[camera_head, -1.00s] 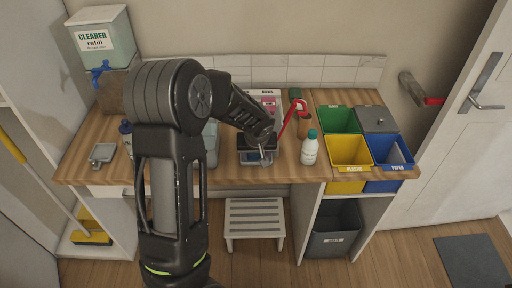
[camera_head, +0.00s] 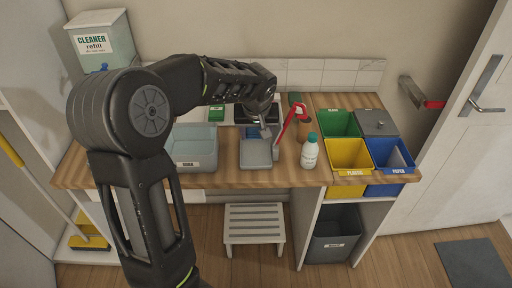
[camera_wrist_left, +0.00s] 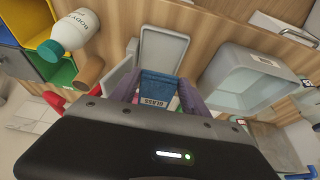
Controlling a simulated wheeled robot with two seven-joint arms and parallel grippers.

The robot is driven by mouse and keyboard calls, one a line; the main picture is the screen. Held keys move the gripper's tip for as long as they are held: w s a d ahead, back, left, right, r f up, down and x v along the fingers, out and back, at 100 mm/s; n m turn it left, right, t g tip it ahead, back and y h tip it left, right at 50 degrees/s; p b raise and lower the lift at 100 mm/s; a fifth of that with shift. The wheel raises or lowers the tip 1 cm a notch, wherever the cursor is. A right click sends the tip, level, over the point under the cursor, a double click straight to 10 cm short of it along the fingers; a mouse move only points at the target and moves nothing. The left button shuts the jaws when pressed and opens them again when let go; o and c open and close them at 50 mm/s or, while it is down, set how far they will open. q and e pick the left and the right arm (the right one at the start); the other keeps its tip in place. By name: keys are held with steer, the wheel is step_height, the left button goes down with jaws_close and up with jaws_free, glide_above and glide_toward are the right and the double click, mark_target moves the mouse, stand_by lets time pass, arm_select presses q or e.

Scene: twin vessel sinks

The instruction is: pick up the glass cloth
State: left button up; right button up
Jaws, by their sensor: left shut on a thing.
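The glass cloth (camera_wrist_left: 158,87) is blue, with a "GLASS" label, in the left wrist view. It sits between the purple fingers of my left gripper (camera_wrist_left: 160,98), which is shut on it. My right gripper is in neither view.
A grey-blue tub (camera_head: 196,140) stands left of the tray. A red-handled tool (camera_head: 288,123) and a white bottle with teal cap (camera_head: 310,154) stand close on the right. Coloured bins (camera_head: 348,155) are farther right. A step stool (camera_head: 254,222) is below the counter.

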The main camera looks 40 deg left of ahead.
arm_select(q)
step_height(320, 180, up, 7)
